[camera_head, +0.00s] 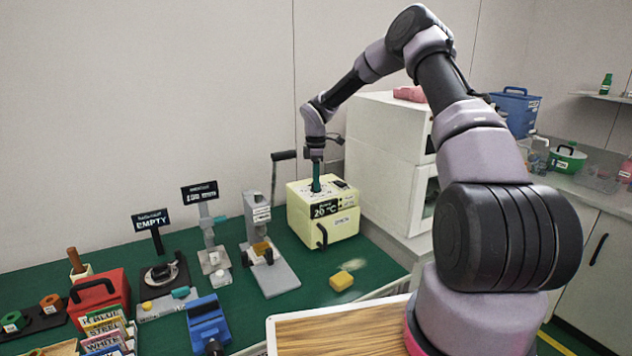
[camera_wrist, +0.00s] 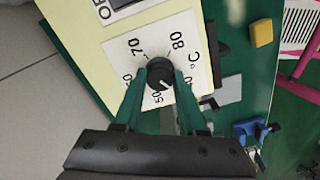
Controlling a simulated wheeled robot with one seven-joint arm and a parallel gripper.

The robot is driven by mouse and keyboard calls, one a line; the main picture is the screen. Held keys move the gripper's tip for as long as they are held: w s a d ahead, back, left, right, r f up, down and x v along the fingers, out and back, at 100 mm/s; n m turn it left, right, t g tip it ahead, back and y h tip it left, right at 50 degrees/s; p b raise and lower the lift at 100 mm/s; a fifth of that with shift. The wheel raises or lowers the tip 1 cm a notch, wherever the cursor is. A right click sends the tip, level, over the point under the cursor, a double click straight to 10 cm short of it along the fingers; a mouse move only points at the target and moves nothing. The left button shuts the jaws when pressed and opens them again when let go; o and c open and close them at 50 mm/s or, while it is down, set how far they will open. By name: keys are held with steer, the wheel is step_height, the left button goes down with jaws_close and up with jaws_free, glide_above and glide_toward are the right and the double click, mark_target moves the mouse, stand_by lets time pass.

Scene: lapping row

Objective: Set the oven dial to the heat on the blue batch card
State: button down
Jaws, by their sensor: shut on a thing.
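The oven (camera_head: 335,226) is a cream box on the green bench, with a front sign reading 20 °C. Its top carries the dial plate. In the wrist view, the dial (camera_wrist: 160,72) is a round black knob on a white scale plate (camera_wrist: 120,48) marked 50, 70, 80 and °C; another number is partly hidden. A pale mark on the knob seems to face the lower side, near 50. My gripper (camera_wrist: 160,80) has its green fingers shut on the knob's sides; in the head view my gripper (camera_head: 316,183) points down onto the oven top.
Several lettered cards (camera_head: 103,333) stand at the lower left, beside a red box (camera_head: 98,298). A press (camera_head: 268,262), small sign stands and a blue clamp (camera_head: 207,322) line the bench. A yellow block (camera_head: 341,281) lies before the oven. A white cabinet (camera_head: 385,150) stands close behind it.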

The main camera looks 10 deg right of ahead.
steer(key=m, duration=0.5)
steer(key=shift+m, duration=0.3)
steer(key=m, duration=1.2)
steer(key=shift+m, duration=0.4)
steer(key=m, duration=0.5)
steer(key=shift+m, duration=0.3)
steer(key=shift+c, duration=2.3)
jaws_free()
